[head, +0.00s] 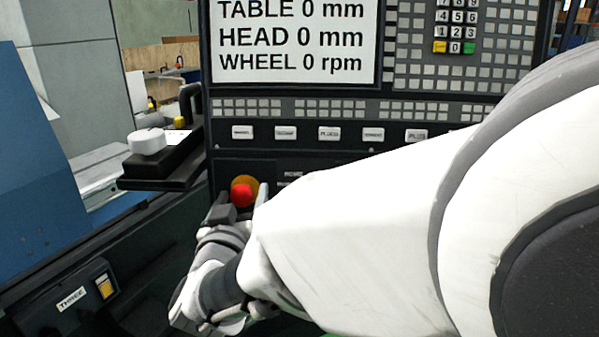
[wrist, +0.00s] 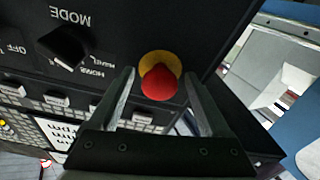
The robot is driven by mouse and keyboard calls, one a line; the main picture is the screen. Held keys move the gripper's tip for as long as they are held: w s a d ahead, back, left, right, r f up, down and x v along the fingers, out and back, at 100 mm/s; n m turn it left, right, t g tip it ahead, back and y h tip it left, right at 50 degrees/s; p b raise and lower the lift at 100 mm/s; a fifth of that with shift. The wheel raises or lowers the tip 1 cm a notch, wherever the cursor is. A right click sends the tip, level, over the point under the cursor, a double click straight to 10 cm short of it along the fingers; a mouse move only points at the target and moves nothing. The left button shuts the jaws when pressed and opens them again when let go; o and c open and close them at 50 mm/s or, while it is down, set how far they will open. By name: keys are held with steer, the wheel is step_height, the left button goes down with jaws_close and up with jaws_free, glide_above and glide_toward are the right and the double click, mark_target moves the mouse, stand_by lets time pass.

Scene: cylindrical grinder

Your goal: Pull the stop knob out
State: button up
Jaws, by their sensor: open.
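The stop knob (head: 242,195) is a red mushroom button on a yellow round base, low on the left of the dark control panel in the head view. It also shows in the wrist view (wrist: 159,84), with the yellow base (wrist: 163,64) behind it. My gripper (head: 236,204) is open in front of the panel, its fingers to either side of the knob in the picture. In the wrist view my gripper (wrist: 160,92) has the red knob between its two fingers, with a gap on each side. I cannot tell how deep the fingers reach around it.
A black mode switch (wrist: 69,47) sits on the panel near the knob. A black ledge with a white round knob (head: 147,141) juts out left of the panel. A display (head: 294,40) and rows of buttons are above. A box marked THREE (head: 71,299) is at lower left.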

steer(key=shift+c, duration=0.3)
jaws_close()
steer(key=shift+s+r+p, duration=0.1)
steer(key=shift+s+p, duration=0.2)
steer(key=shift+s, duration=0.3)
steer(key=shift+o, duration=0.3)
jaws_free()
steer(key=shift+s, duration=0.1)
